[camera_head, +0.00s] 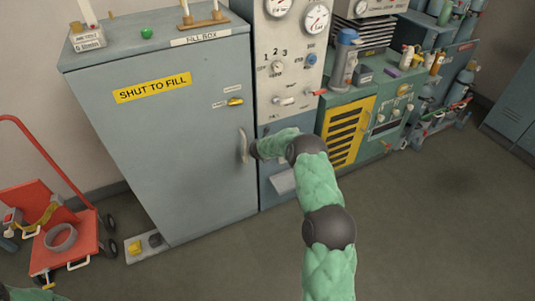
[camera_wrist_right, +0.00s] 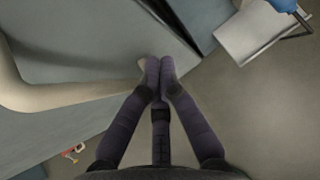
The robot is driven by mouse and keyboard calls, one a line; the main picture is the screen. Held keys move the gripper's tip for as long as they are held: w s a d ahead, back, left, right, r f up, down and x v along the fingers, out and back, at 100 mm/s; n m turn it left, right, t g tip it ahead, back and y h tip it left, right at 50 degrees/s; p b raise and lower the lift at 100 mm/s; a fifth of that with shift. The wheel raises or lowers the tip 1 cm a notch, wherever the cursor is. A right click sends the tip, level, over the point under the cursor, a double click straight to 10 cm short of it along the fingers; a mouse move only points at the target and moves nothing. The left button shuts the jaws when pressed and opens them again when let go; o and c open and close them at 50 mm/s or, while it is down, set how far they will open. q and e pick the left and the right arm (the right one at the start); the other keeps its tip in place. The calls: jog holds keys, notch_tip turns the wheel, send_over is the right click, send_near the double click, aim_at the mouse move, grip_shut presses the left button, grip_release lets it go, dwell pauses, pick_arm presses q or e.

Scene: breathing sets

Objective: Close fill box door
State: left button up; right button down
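The fill box (camera_head: 160,110) is a large grey cabinet at the left in the head view. Its front door carries a yellow "SHUT TO FILL" label (camera_head: 152,88). The door looks flush or nearly so; I cannot tell whether a small gap is left. The pale curved door handle (camera_head: 243,146) is near the door's right edge and shows large at the left in the wrist view (camera_wrist_right: 50,97). My right gripper (camera_wrist_right: 160,68) has its fingers together at the handle's end, with no handle visible between them. My left gripper is out of view.
A gauge panel (camera_head: 290,60) and a green unit with a yellow grille (camera_head: 345,130) stand right of the fill box. A red hand truck (camera_head: 65,245) is at the lower left. A small floor plate (camera_head: 147,246) lies before the box. The floor at the right is clear.

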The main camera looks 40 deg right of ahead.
jog(key=s+r, duration=0.6)
jog(key=shift+s+a+r+p, duration=0.3)
jog(key=shift+s+a+p, duration=0.05)
jog(key=shift+s+a, duration=0.1)
